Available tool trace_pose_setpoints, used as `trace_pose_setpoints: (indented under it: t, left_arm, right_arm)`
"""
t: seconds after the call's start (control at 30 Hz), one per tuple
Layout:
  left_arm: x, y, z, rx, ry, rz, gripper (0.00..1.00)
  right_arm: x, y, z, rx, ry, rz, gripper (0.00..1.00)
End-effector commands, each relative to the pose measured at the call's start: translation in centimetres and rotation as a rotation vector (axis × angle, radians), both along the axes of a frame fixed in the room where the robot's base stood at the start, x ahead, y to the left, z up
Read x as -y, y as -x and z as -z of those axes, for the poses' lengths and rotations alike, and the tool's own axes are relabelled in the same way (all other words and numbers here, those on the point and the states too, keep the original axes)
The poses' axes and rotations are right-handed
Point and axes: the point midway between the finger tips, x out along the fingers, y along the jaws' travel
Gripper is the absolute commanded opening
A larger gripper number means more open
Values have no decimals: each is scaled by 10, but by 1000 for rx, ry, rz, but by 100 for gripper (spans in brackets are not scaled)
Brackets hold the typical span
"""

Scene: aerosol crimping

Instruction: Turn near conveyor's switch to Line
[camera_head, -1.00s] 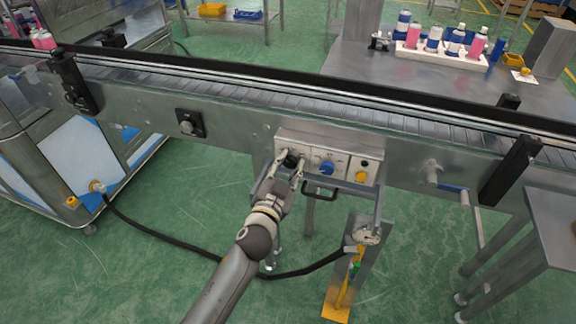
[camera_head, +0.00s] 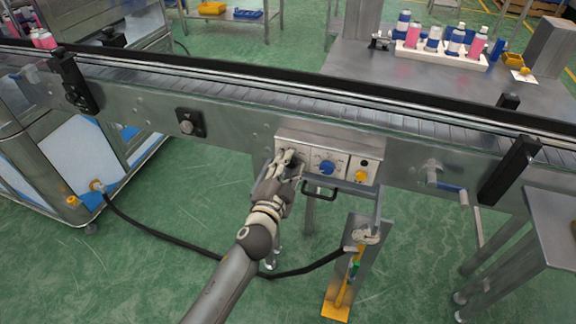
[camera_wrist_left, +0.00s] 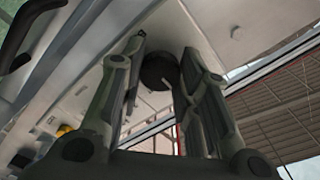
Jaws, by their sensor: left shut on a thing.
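The near conveyor's control box (camera_head: 318,144) is mounted on the conveyor's side. At its left end is a black switch knob (camera_wrist_left: 159,70), which my fingers hide in the head view. My left gripper (camera_head: 288,158) is shut on this knob. In the left wrist view, the left gripper's fingers (camera_wrist_left: 160,80) stand on both sides of the round knob. The knob's pointer and the labels around it cannot be read. A blue knob (camera_head: 326,168) and a yellow button (camera_head: 361,176) are to the right on the same panel. My right gripper is not in view.
A black handle (camera_head: 320,193) juts out below the control box, close to my left gripper. A black hose (camera_head: 165,238) crosses the floor behind my arm. A crank (camera_head: 446,185) is on the conveyor's right.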

Motion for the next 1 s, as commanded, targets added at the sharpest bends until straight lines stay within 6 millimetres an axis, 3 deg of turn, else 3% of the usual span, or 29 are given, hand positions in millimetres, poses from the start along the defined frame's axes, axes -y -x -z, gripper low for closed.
trace_pose_setpoints:
  t: [0.27,0.3,0.43,0.8,1.0]
  left_arm:
    - [0,0,1,-1,0,0,6]
    - [0,0,1,-1,0,0,35]
    - [0,0,1,-2,1,0,52]
    - [-1,2,1,-2,1,0,53]
    - [-7,22,2,-3,0,0,53]
  right_arm:
    - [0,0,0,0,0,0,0]
    - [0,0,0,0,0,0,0]
    - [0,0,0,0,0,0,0]
    - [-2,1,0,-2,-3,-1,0]
    - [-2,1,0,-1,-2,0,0]
